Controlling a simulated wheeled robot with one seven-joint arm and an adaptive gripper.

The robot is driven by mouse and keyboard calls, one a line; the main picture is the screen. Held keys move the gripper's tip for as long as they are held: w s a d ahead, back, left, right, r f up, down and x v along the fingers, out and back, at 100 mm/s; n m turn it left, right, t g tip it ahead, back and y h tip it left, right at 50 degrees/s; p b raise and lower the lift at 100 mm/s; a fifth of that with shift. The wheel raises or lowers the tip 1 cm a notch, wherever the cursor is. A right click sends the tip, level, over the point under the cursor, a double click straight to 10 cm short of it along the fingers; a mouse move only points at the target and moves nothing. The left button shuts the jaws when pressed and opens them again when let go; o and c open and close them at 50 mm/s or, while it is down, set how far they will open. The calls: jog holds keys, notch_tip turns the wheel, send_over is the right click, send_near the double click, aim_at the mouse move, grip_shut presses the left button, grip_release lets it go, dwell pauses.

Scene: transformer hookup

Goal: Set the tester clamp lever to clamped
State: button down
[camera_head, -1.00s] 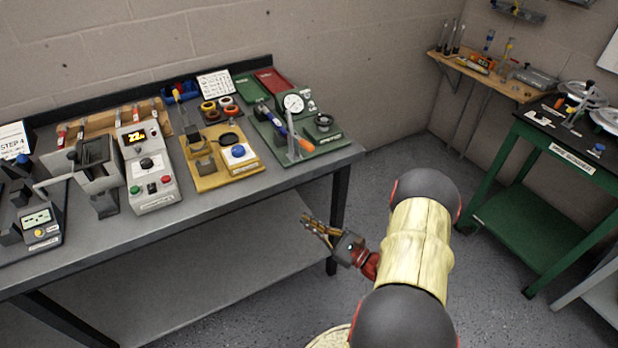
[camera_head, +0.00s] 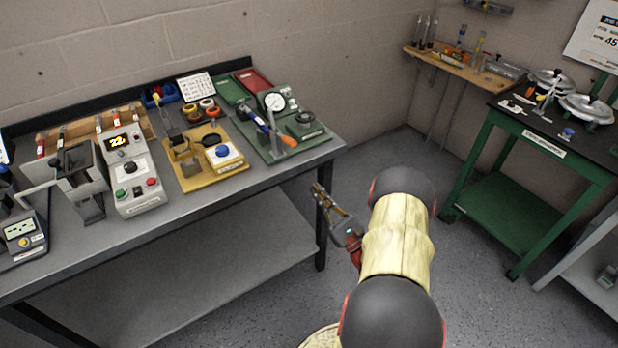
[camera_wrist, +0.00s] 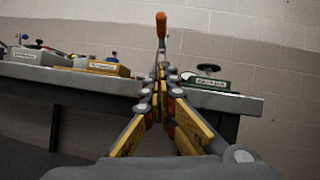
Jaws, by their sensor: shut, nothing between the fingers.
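The green-based tester (camera_head: 300,139) stands at the right end of the grey bench, with a round white gauge (camera_head: 274,101). A grey clamp lever (camera_head: 271,122) stands up on it. In the wrist view, its orange handle (camera_wrist: 161,24) rises straight ahead, beyond my fingertips; the lever's lower part is hidden behind my fingers. My gripper (camera_head: 318,188) is shut and empty in front of the bench's right end, apart from the lever. The wrist view also shows my shut fingers (camera_wrist: 159,72) pointing toward the lever.
A yellow fixture with a blue button (camera_head: 222,152) and a grey control box (camera_head: 130,175) stand left of the tester. The bench's front edge (camera_head: 250,187) lies near my gripper. A green table (camera_head: 548,133) stands at right, with open floor between.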

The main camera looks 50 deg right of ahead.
aim_at(289, 141)
jog(key=s+r+b+x, duration=0.1)
jog(key=r+b+x, duration=0.1)
jog(key=x, duration=1)
jog(key=shift+a+r, duration=0.15)
jog(key=shift+a, duration=0.15)
jog(key=shift+s, duration=0.15)
